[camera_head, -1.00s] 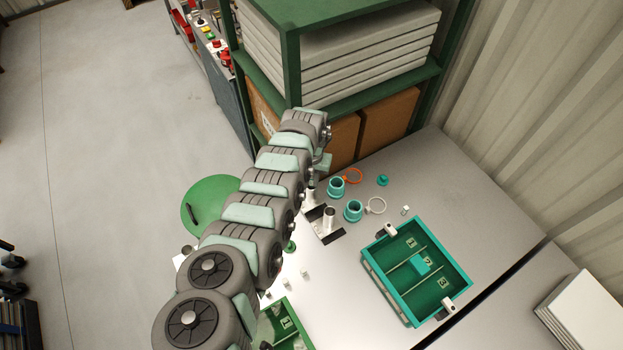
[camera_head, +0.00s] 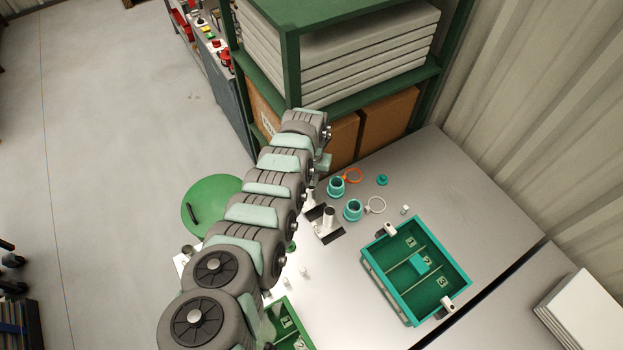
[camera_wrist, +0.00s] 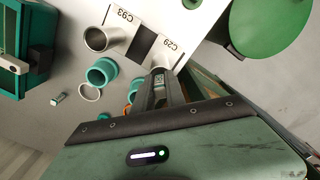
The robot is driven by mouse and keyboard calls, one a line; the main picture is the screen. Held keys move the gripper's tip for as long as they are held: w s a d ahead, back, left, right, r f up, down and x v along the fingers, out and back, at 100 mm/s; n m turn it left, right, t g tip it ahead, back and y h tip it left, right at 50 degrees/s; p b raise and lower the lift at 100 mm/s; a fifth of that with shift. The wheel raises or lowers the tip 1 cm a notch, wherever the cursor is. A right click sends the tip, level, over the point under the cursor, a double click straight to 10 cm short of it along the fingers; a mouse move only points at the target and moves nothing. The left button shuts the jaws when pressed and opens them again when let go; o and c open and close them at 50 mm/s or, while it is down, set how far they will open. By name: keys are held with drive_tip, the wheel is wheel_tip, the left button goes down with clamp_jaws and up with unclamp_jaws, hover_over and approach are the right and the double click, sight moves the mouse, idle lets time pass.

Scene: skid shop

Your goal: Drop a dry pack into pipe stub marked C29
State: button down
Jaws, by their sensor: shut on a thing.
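In the wrist view, the pipe stub marked C29 (camera_wrist: 166,58) is a pale metal tube on a white plate, its label beside it. My gripper (camera_wrist: 161,80) is at this stub, its fingers shut on a small dry pack that is mostly hidden between them. The fingertips overlap the stub's mouth in the picture; I cannot tell whether the pack is inside the mouth or above it. The stub marked C93 (camera_wrist: 98,39) stands beside it, open and apart from my gripper.
Teal collars (camera_head: 353,210), an orange ring (camera_head: 353,175) and a white ring (camera_head: 375,205) lie near the stubs. A green divided tray (camera_head: 372,284) stands to the right. Several small white packs (camera_head: 303,271) lie on the table. A green shelf (camera_head: 292,60) stands behind.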

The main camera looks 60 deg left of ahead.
drive_tip(key=shift+f, duration=0.5)
drive_tip(key=c, duration=1.3)
unclamp_jaws()
drive_tip(key=shift+o, duration=0.5)
drive_tip(key=o, duration=0.3)
drive_tip(key=shift+r, duration=0.2)
wheel_tip(320, 180, up, 8)
drive_tip(key=p, duration=0.8)
drive_tip(key=shift+f, duration=0.15)
